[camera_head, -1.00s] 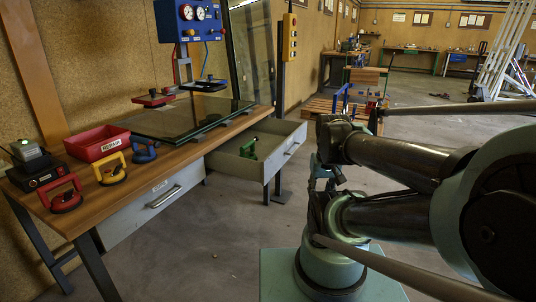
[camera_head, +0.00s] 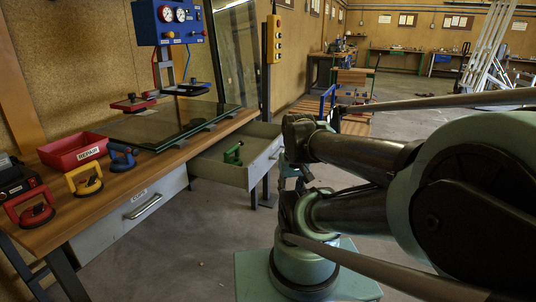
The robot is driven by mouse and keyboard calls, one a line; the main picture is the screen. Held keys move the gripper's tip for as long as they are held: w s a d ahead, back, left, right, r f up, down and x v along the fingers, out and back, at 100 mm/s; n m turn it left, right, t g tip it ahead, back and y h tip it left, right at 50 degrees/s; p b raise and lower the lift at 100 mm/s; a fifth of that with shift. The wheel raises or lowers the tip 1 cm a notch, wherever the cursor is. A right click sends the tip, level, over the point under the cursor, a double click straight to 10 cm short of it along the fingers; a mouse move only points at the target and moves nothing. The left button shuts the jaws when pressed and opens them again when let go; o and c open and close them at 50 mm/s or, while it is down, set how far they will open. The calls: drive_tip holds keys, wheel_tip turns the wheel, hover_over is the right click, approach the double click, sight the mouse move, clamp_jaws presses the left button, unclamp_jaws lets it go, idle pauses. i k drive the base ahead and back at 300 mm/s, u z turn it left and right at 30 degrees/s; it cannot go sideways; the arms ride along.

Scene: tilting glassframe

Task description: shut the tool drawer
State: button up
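The open drawer (camera_head: 266,162) is grey and sticks out from under the far part of the wooden workbench (camera_head: 163,158). A green-handled tool (camera_head: 233,153) lies inside it. A second grey drawer (camera_head: 115,219) with a bar handle and a label sits flush under the near part of the bench. My arm's dark links reach in from the right, with their near ends just right of the open drawer's front. My gripper (camera_head: 291,171) seems to be mostly hidden behind these links. I cannot tell its opening or whether it touches the drawer.
On the bench are a red bin (camera_head: 75,152), red, yellow and blue suction lifters, and a glass pane (camera_head: 160,125). A blue gauge panel (camera_head: 170,20) stands behind. A post with a yellow control box (camera_head: 274,38) rises behind the drawer. Floor left of my base is clear.

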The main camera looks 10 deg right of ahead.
sight(263, 142)
drive_tip(key=i, duration=0.85)
drive_tip(key=z, duration=0.05)
drive_tip(key=k, duration=1.5)
drive_tip(key=z, duration=0.35)
drive_tip(key=i, duration=1)
